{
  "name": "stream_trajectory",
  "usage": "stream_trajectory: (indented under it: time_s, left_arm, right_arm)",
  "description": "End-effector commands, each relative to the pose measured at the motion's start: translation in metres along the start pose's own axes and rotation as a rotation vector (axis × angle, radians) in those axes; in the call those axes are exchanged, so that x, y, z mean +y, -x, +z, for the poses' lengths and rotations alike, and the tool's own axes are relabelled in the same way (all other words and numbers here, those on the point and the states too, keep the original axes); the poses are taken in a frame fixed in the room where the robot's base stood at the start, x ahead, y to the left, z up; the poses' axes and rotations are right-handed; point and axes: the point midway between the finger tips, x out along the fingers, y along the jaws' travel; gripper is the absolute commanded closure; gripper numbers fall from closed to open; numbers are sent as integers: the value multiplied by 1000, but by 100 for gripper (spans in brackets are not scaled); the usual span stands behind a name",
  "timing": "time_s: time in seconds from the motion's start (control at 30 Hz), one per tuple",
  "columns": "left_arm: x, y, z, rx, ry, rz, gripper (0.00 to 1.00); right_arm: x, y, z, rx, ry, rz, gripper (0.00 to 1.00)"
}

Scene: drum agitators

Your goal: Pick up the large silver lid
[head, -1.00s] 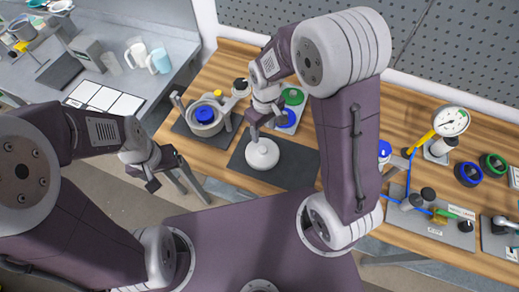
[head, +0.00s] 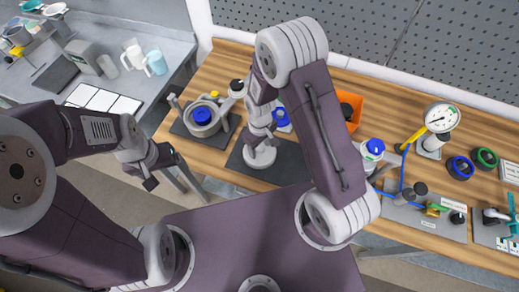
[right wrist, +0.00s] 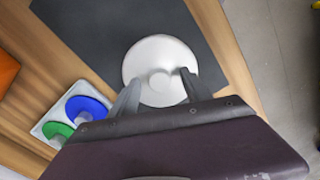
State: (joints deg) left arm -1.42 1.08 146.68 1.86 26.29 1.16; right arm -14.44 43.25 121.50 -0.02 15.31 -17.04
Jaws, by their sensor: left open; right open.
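The large silver lid (head: 261,158) is round and pale with a raised centre. It lies on a dark mat (head: 290,160) on the wooden bench, and it fills the middle of the right wrist view (right wrist: 158,52). My right gripper (right wrist: 160,78) is open, its two fingers apart over the near part of the lid. In the head view my right gripper (head: 258,137) is right above the lid and hides part of it. I cannot tell if the fingers touch it. My left gripper (head: 158,168) is open and empty, left of the bench and away from the lid.
A grey pot-like fixture with a blue centre (head: 203,116) stands left of the lid. A plate with blue and green discs (right wrist: 72,113) and an orange bin (head: 349,108) are behind it. A gauge (head: 441,117) and blue piping (head: 402,175) stand to the right.

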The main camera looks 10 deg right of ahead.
Motion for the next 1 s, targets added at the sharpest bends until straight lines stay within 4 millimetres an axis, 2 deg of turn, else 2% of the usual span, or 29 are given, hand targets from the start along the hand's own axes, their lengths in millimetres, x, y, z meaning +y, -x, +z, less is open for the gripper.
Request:
stream_trajectory:
  time_s: [0.17,0.2,0.4,1.0]
  left_arm:
    - [0,0,0,0,0,0,17]
    - [0,0,0,0,0,0,17]
    - [0,0,0,0,0,0,17]
    - [0,0,0,0,0,0,17]
  right_arm:
    - [0,-1,0,1,0,0,44]
    - [0,-1,0,1,0,0,47]
    - [0,-1,0,1,0,0,100]
    - [0,0,-1,2,0,1,100]
